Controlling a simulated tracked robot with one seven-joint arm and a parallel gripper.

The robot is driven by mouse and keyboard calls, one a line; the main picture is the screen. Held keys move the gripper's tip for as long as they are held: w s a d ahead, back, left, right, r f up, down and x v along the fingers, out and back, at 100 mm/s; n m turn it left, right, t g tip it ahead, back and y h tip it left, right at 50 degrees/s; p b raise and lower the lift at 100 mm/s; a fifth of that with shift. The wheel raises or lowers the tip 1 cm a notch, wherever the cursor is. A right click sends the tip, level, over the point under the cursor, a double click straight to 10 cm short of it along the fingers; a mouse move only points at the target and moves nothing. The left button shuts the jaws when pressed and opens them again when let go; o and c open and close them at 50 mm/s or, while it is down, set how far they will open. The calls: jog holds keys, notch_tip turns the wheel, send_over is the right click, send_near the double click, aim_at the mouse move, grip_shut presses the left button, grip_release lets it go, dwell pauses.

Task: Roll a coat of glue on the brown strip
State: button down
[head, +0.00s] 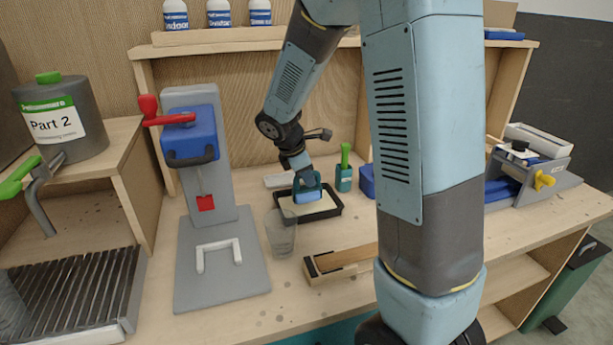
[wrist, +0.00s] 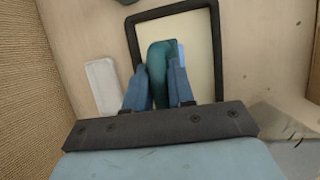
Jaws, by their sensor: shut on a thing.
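The brown strip (head: 345,257) lies in a light wooden holder (head: 326,279) at the front middle of the bench, partly hidden by my arm. My gripper (head: 303,178) is over the black-rimmed tray (head: 338,208), behind the strip. It is shut on the teal handle of a glue roller (head: 308,196). In the wrist view the handle (wrist: 160,62) sits between the two blue fingers of my gripper (wrist: 156,78), above the cream-coloured inside of the tray (wrist: 203,45). The roller is at the tray's surface or just over it; I cannot tell if it touches.
A clear cup (head: 281,236) stands left of the tray. A green-topped bottle (head: 344,172) stands behind it to the right. A press with a red handle (head: 148,108) is at the left, and a clamp device (head: 530,165) at the right. A pale flat piece (wrist: 103,86) lies beside the tray.

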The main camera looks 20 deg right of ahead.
jog(key=shift+f, duration=0.55)
dwell(1.6)
jog(key=shift+r, duration=0.1)
jog(key=shift+r, duration=3.45)
